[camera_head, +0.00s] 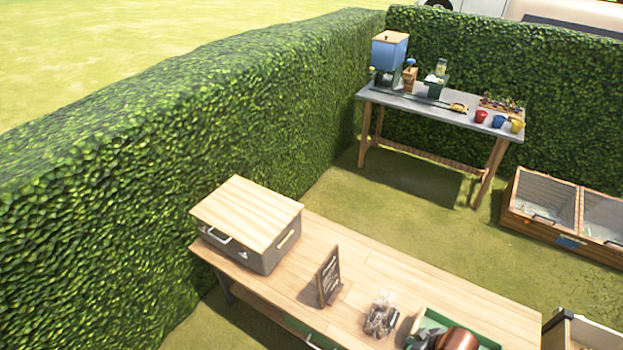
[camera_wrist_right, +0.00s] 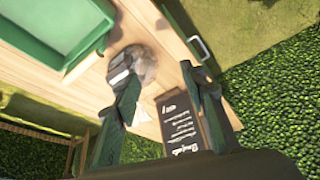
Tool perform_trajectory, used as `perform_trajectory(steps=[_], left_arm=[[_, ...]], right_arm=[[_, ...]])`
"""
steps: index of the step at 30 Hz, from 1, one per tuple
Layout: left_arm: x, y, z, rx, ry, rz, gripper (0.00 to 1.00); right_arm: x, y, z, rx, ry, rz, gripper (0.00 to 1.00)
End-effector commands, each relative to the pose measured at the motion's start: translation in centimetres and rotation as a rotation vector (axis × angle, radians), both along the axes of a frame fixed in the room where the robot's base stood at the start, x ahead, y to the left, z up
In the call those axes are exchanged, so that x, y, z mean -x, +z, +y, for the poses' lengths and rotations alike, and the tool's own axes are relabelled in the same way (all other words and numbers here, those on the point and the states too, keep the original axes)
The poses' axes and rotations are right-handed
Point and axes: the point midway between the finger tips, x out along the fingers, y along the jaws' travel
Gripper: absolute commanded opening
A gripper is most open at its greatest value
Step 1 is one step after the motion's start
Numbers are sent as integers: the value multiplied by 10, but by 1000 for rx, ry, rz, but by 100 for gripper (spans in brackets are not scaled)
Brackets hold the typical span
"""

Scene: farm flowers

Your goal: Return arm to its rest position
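My right gripper (camera_wrist_right: 160,84) shows in the right wrist view. Its two dark green fingers are spread apart with a gap between them, and I see nothing held. Beyond the fingers are the wooden table (camera_wrist_right: 165,50), a small chalkboard sign (camera_wrist_right: 181,122) and a clear bag with dark contents (camera_wrist_right: 146,68). The left fingertip overlaps the bag in the picture; I cannot tell whether they touch. My left gripper is in neither view. In the head view I cannot clearly make out either gripper.
The head view shows the near table (camera_head: 420,280) with a lidded box (camera_head: 250,225), the sign (camera_head: 329,277), the bag (camera_head: 381,318) and a green tray (camera_head: 432,317) holding a copper-coloured object (camera_head: 458,339). A hedge (camera_head: 150,160) borders the left. Grass separates this table from a grey-topped table (camera_head: 430,103).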

Motion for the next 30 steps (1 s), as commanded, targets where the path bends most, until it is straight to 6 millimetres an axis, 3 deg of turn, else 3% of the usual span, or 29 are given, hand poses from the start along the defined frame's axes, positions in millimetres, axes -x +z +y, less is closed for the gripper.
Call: perform_trajectory(steps=[5, 14, 30], left_arm=[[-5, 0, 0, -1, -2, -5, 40], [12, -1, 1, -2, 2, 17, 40], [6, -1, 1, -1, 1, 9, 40]], right_arm=[[9, -1, 10, -17, -27, -16, 39], [29, 2, 15, -25, -143, -51, 39], [132, -4, -54, 84, -552, 40, 39]])
